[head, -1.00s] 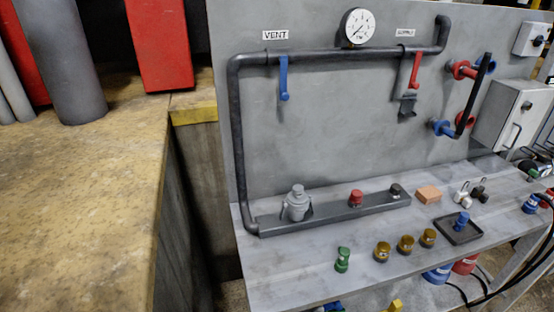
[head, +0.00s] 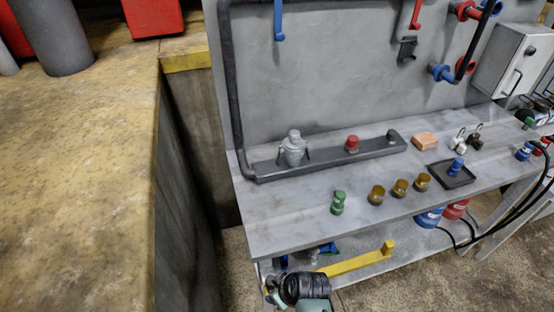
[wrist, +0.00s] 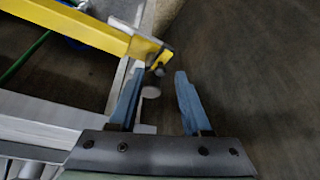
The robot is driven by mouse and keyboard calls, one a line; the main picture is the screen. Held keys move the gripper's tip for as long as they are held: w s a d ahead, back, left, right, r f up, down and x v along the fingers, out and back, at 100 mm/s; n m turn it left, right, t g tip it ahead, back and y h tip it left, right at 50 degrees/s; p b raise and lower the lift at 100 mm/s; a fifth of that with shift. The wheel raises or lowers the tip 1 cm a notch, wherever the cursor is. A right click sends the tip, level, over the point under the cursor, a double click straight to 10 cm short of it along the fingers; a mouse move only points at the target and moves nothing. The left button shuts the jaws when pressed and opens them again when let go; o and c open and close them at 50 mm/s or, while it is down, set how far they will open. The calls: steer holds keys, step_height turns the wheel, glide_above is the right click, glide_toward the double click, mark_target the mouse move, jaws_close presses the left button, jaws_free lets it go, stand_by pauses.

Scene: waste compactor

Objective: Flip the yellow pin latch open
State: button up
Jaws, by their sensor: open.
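A yellow bar (head: 350,264) with an upturned end lies low below the bench front in the head view. In the wrist view the yellow bar (wrist: 85,22) comes in from the upper left and ends in a dark fitting. A small yellow and dark piece (wrist: 158,68), which may be the pin latch, hangs by that end. My gripper (wrist: 159,73) is open, its two blue-grey fingers on either side of this piece in the picture. I cannot tell whether they touch it or how deep it lies between them. The latch's detail is too small to tell in the head view.
The grey bench (head: 290,222) holds a green knob (head: 338,203), several brown knobs, a red knob (head: 352,144) and a black tray (head: 438,178). Blue and red containers (head: 430,217) stand below it. A stained yellowish block (head: 80,170) fills the left.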

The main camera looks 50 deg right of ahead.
steer(key=shift+w+f, duration=0.15)
steer(key=shift+f, duration=0.1)
jaws_close()
